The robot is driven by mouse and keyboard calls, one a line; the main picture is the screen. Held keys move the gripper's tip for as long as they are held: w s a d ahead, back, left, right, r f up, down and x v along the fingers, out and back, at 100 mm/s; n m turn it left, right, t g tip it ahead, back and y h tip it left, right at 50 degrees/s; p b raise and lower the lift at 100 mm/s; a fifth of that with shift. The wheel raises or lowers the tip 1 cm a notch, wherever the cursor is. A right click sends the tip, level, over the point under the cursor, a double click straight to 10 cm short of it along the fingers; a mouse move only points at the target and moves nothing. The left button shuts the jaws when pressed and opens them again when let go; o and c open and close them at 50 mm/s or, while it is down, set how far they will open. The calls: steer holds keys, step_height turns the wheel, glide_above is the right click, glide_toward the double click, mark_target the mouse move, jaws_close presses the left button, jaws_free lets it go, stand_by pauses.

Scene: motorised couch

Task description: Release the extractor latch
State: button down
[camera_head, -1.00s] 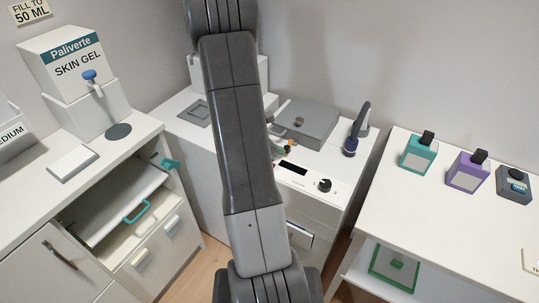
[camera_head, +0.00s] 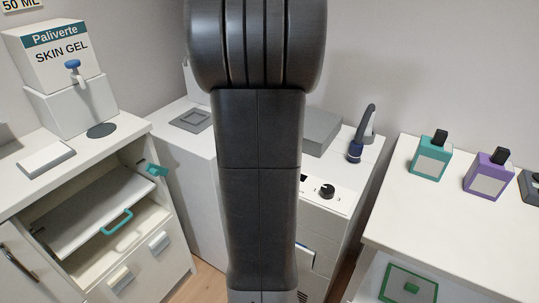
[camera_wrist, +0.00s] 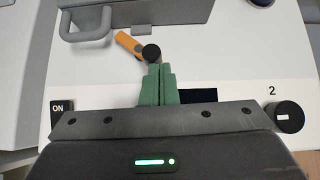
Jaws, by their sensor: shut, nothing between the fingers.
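An orange lever (camera_wrist: 129,43) lies on the white machine top in the wrist view, and I take it for the extractor latch. A black round knob (camera_wrist: 151,52) is at its right end. My gripper (camera_wrist: 156,68) has green fingers, shut with nothing between them. Their tips are right at the knob; I cannot tell whether they touch it. A grey lid (camera_wrist: 150,11) with a loop handle (camera_wrist: 85,27) is just beyond the lever. In the head view my arm hides the gripper and the lever.
The white machine panel carries a black dial (camera_head: 327,191) and an ON button (camera_wrist: 62,106). A dark handpiece (camera_head: 357,148) stands at the machine's right.

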steer(key=shift+w+a+r, duration=0.15)
steer(key=shift+w, duration=0.05)
